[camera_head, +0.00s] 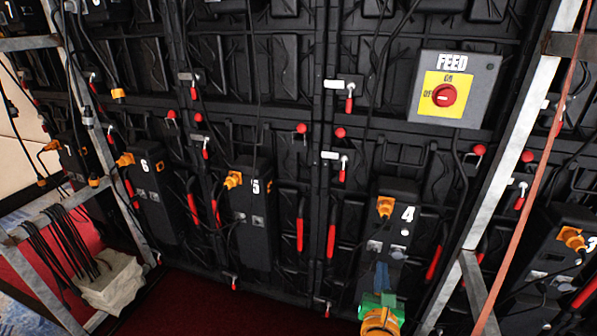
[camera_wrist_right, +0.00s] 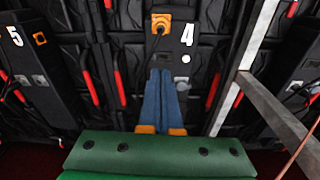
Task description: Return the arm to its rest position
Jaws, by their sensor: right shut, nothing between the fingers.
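My right gripper (camera_head: 382,267) is at the bottom of the head view, in front of the black box numbered 4 (camera_head: 402,215). Its blue fingers point toward the wall, below the orange plug (camera_head: 385,206) on that box. In the right wrist view the two blue fingers of the gripper (camera_wrist_right: 161,73) lie side by side, shut and empty. Box 4 (camera_wrist_right: 176,47) and its orange plug (camera_wrist_right: 161,23) show beyond the fingertips there. I cannot tell whether the fingertips touch the box. My left gripper is not in view.
A grey FEED box (camera_head: 478,92) with a red rotary knob hangs upper right. A slanted metal post (camera_head: 520,130) and an orange cable (camera_head: 536,185) stand right of my gripper. Boxes 5 (camera_head: 252,205) and 6 (camera_head: 154,200) stand to the left. Dark red carpet (camera_head: 215,310) is clear.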

